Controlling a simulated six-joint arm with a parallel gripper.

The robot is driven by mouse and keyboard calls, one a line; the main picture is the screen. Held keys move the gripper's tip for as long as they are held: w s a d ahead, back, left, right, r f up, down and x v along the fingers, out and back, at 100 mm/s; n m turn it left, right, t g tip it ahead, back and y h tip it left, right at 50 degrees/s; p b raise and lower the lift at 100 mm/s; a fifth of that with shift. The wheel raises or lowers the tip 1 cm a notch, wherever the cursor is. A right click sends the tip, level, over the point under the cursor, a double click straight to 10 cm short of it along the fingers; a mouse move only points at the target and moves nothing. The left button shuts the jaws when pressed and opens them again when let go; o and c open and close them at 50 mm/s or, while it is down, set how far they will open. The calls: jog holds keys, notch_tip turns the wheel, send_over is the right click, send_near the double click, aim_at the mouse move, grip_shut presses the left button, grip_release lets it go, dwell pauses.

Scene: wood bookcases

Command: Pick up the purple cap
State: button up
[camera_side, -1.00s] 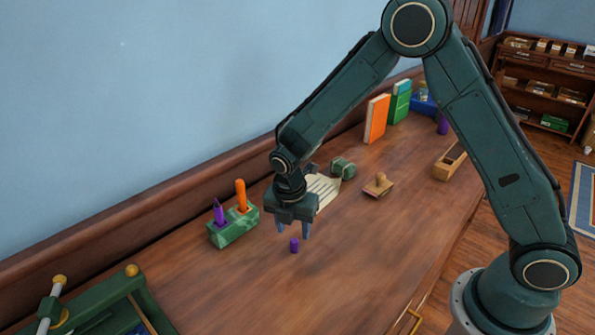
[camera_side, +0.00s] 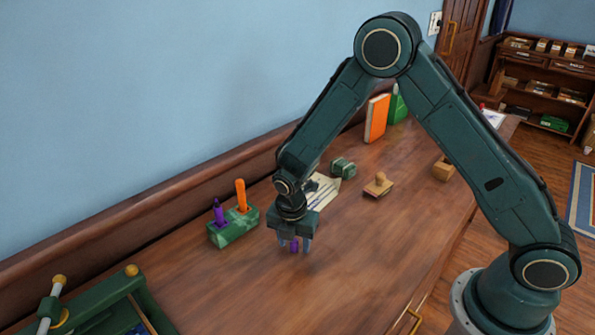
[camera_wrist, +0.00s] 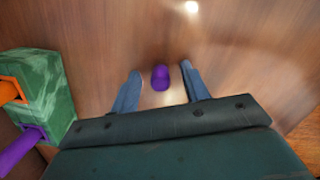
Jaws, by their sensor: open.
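The small purple cap (camera_side: 294,246) stands on the wooden desk below my gripper. In the wrist view the cap (camera_wrist: 160,77) lies between my two blue fingers, with a gap on each side. My gripper (camera_side: 295,246) points down and is open, its fingertips on either side of the cap and close to the desk top. It also shows in the wrist view (camera_wrist: 160,85), with nothing held.
A green marbled holder (camera_side: 235,230) with a purple marker (camera_side: 218,213) and an orange marker (camera_side: 240,195) stands to the left. A stamp (camera_side: 378,185), a green block (camera_side: 343,167) and paper (camera_side: 325,190) lie behind. The desk (camera_side: 260,290) is clear in front.

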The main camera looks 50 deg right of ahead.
dwell(0.3)
grip_shut()
jog(key=shift+r, duration=0.15)
notch_tip(320, 180, up, 20)
dwell(0.9)
dwell(0.4)
